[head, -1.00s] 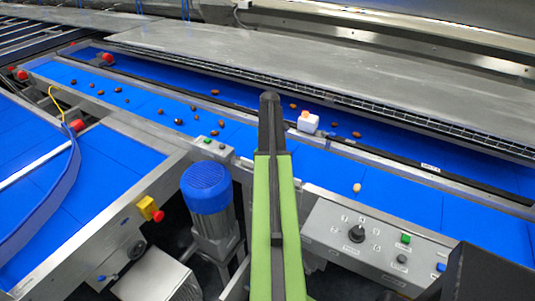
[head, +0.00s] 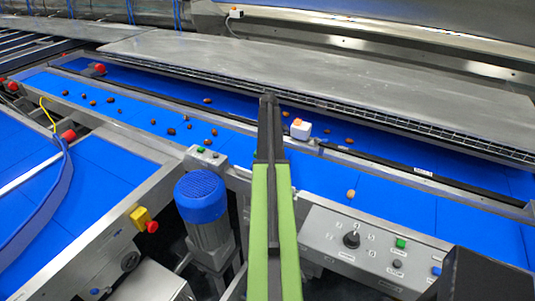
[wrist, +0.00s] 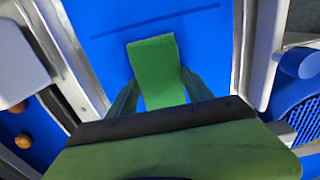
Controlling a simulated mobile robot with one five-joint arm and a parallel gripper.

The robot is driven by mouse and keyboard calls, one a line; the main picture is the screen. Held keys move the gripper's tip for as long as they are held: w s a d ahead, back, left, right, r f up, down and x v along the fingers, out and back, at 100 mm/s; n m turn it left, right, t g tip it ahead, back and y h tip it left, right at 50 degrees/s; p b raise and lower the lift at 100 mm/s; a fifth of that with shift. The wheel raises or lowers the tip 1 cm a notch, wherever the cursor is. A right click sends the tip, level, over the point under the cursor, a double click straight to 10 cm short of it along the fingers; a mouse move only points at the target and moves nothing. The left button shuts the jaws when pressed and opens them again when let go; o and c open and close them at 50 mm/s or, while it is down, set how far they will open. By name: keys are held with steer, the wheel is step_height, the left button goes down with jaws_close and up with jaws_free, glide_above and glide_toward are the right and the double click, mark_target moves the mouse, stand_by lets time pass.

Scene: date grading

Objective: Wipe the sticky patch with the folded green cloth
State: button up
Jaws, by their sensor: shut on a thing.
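The folded green cloth (wrist: 154,68) shows in the wrist view as a flat green piece between my fingers. My gripper (wrist: 158,88) is shut on it, over a blue belt lane (wrist: 200,45). I cannot tell whether the cloth touches the belt. In the head view my own green and dark arm stands across the middle, and the cloth cannot be made out there. A darker blue band (wrist: 155,21) crosses the belt ahead of the cloth; I cannot tell whether it is a seam or the sticky patch.
Several brown dates lie on the belts, one (head: 351,194) right of my arm. A small white box (head: 300,129) stands on the divider rail. A blue motor (head: 200,196) and a control panel (head: 365,240) stand at the near side. A metal cover (head: 330,70) lies behind.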

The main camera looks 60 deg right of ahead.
steer(key=d, duration=0.3)
steer(key=shift+w+d, duration=0.15)
steer(key=shift+r, duration=0.1)
steer(key=shift+a, duration=1.55)
steer(key=shift+s+a, duration=0.15)
steer(key=shift+a, duration=0.95)
steer(key=shift+s+a, duration=0.15)
steer(key=shift+a, duration=0.9)
steer(key=shift+s+a+f, duration=0.1)
steer(key=shift+a, duration=0.85)
steer(key=shift+s+a+f, duration=0.1)
steer(key=shift+a, duration=0.8)
steer(key=shift+r, duration=0.1)
step_height(320, 180, up, 6)
steer(key=p, duration=0.6)
steer(key=shift+d, duration=0.15)
